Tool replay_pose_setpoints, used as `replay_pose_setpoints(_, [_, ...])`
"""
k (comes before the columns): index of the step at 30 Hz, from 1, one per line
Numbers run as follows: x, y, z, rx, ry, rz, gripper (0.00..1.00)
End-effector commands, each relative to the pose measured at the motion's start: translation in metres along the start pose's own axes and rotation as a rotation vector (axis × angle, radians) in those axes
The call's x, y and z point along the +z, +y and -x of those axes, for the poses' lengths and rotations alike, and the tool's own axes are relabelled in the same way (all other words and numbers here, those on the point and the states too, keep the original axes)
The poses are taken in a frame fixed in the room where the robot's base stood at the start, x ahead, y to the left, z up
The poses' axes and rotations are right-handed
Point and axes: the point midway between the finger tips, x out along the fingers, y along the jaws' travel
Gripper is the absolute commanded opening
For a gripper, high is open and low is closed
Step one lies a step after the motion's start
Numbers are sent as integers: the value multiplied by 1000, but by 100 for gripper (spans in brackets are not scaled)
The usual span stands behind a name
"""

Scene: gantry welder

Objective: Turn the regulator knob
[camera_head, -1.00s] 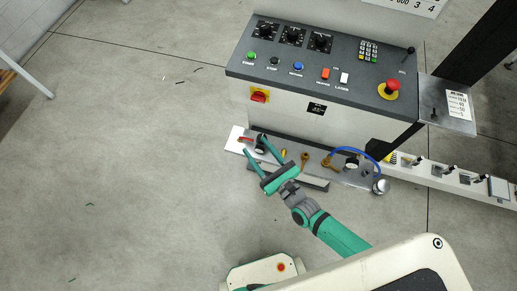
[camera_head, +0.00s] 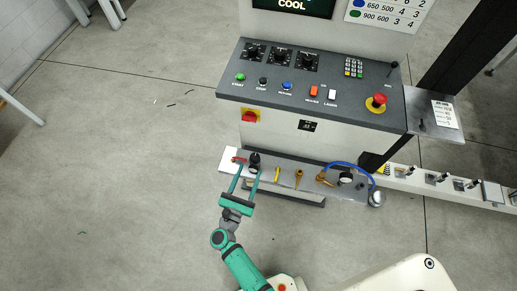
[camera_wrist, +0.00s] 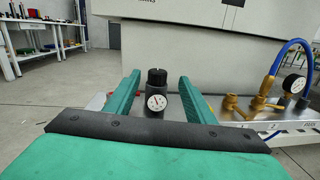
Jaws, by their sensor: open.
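The regulator knob (camera_wrist: 157,77) is a black ribbed cap on top of a dark regulator body with a round white gauge (camera_wrist: 157,103). In the head view the knob (camera_head: 254,158) stands near the left end of the grey shelf below the control panel. My gripper (camera_head: 246,174) is open, its two green fingers pointing at the regulator. In the wrist view the knob stands upright between the fingers, a little beyond their tips, with gaps on both sides. I cannot tell whether either finger touches it.
A red-handled item (camera_head: 239,160) lies just left of the regulator. To the right on the shelf are a yellow item (camera_head: 277,174), brass fittings (camera_head: 299,176) and a blue hose (camera_head: 352,165) by another gauge. The control panel (camera_head: 310,85) overhangs behind. The floor at left is clear.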

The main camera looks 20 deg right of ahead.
Motion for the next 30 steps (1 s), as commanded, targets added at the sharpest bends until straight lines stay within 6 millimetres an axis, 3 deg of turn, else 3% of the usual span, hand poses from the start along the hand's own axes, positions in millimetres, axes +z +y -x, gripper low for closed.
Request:
replay_pose_setpoints(6, [-4, 15, -17, -145, 34, 46, 49])
replay_pose_setpoints(14, [-5, 17, -31, -165, 42, 60, 49])
replay_pose_setpoints(30, [-8, 1, -114, -167, 40, 58, 49])
